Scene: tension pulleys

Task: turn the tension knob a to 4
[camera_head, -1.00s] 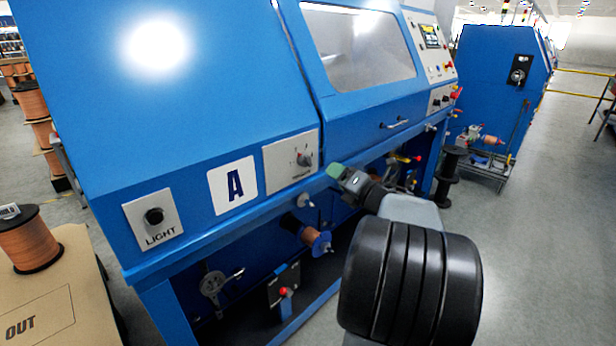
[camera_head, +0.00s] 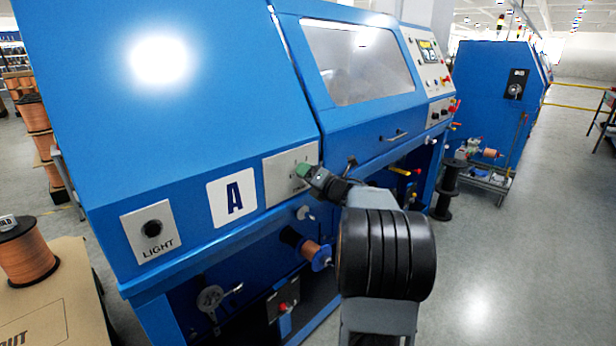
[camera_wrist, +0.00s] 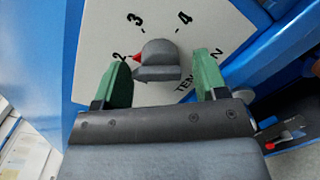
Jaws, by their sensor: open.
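The tension knob a (camera_wrist: 157,58) is a grey knob on a white dial plate (camera_wrist: 105,25) marked with numbers, 2, 3 and 4 among them. Its red pointer mark faces left in the wrist view, close to the 2. My gripper (camera_wrist: 162,68) is open, with one green finger on each side of the knob and a visible gap on both sides. In the head view my gripper (camera_head: 306,174) is in front of the right part of the plate (camera_head: 274,181) and hides the knob there. I cannot tell how deep the fingers reach.
The blue machine (camera_head: 190,90) carries an "A" label (camera_head: 232,198) and a LIGHT knob (camera_head: 152,229) left of the plate. A copper spool (camera_head: 318,254) sticks out below my gripper. Open floor (camera_head: 500,270) lies to the right.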

